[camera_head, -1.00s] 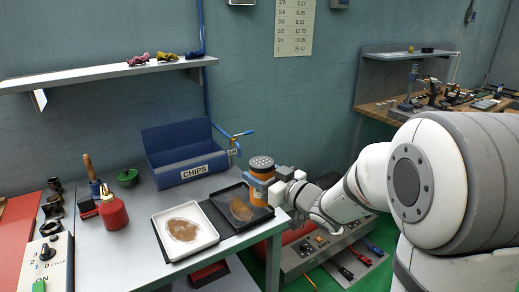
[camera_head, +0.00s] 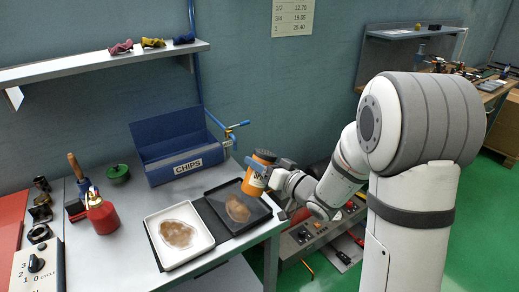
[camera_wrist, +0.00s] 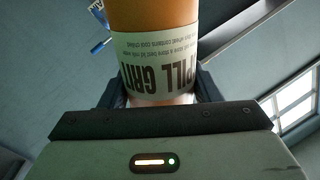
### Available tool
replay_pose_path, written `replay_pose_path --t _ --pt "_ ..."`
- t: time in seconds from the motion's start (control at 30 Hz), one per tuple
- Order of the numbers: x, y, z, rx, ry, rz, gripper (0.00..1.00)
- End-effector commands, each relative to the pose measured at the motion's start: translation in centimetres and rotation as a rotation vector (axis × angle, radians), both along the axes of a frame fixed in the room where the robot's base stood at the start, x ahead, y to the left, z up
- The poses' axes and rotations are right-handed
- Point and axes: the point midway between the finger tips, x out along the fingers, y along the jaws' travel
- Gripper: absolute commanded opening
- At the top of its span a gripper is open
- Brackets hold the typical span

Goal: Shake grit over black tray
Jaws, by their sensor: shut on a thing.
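An orange shaker (camera_head: 261,172) with a dark top and a white label is held above the right back part of the black tray (camera_head: 258,213). It leans, its top toward the right. In the wrist view the shaker (camera_wrist: 150,18) fills the upper middle, its label reading upside down; its ends are out of that view. My gripper (camera_head: 268,170) is shut around the shaker's body, and its dark fingers (camera_wrist: 160,92) show on both sides of it. A brown patch (camera_head: 238,208) lies in the black tray. No falling grit can be made out.
A white tray (camera_head: 204,246) with a brown patch stands left of the black tray. A blue CHIPS bin (camera_head: 163,173) is behind. A red can (camera_head: 103,216), a brush and a green pot (camera_head: 118,173) stand left. A shelf (camera_head: 95,66) hangs above the back of the cart.

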Motion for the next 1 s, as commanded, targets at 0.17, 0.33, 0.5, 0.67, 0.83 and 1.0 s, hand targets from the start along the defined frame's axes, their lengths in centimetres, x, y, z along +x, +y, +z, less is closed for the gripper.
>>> replay_pose_path --t 0.17,0.33,0.5,0.67,0.83,1.0 --pt "0.2 -0.1 -1.0 0.164 0.174 0.000 0.25" --pt "0.4 -0.3 -2.4 0.330 0.344 0.000 0.25" --pt "-0.5 0.6 -4.0 0.522 0.540 0.003 0.25" --pt "-1.4 1.5 -5.3 0.700 0.726 0.002 0.25" --pt "-2.2 2.3 -6.4 0.860 0.890 0.003 0.25" --pt "-2.6 2.7 -7.1 0.964 0.994 0.002 0.25"
